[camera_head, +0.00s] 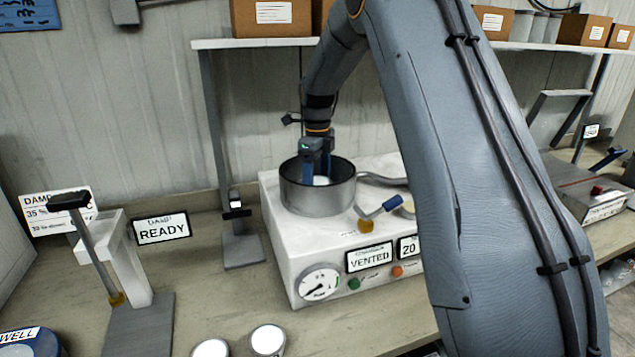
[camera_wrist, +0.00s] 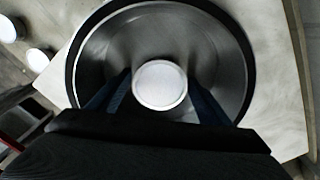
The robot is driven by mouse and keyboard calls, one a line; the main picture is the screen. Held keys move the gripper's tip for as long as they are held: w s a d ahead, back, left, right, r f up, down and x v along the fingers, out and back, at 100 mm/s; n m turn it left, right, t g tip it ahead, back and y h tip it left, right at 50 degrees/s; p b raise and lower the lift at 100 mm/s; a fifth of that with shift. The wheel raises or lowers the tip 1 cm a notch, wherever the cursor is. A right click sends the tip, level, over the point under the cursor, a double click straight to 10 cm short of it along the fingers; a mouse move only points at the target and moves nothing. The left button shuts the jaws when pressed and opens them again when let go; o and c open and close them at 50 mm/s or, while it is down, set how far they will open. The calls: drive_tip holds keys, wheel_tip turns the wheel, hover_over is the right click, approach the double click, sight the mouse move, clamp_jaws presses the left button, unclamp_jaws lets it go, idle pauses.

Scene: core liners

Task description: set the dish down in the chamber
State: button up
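The chamber (camera_head: 318,197) is an open, round grey metal pot on top of a white instrument box. It also fills much of the wrist view (camera_wrist: 225,50). My gripper (camera_head: 316,178) points down inside it. The dish (camera_wrist: 159,85) is a small round tin with a pale top, between my two blue fingers (camera_wrist: 159,92). Both fingers appear to meet its sides. In the head view only a bit of the dish (camera_head: 321,181) shows inside the rim. I cannot tell whether its underside touches the chamber floor.
Two similar tins (camera_head: 268,339) (camera_head: 210,348) stand at the bench front. A lever stand (camera_head: 125,262) and a "READY" sign (camera_head: 161,228) are to the left.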

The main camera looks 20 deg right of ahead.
sight(317, 181)
drive_tip(key=shift+r, duration=0.1)
drive_tip(key=shift+r+b, duration=2.1)
drive_tip(key=shift+r, duration=4)
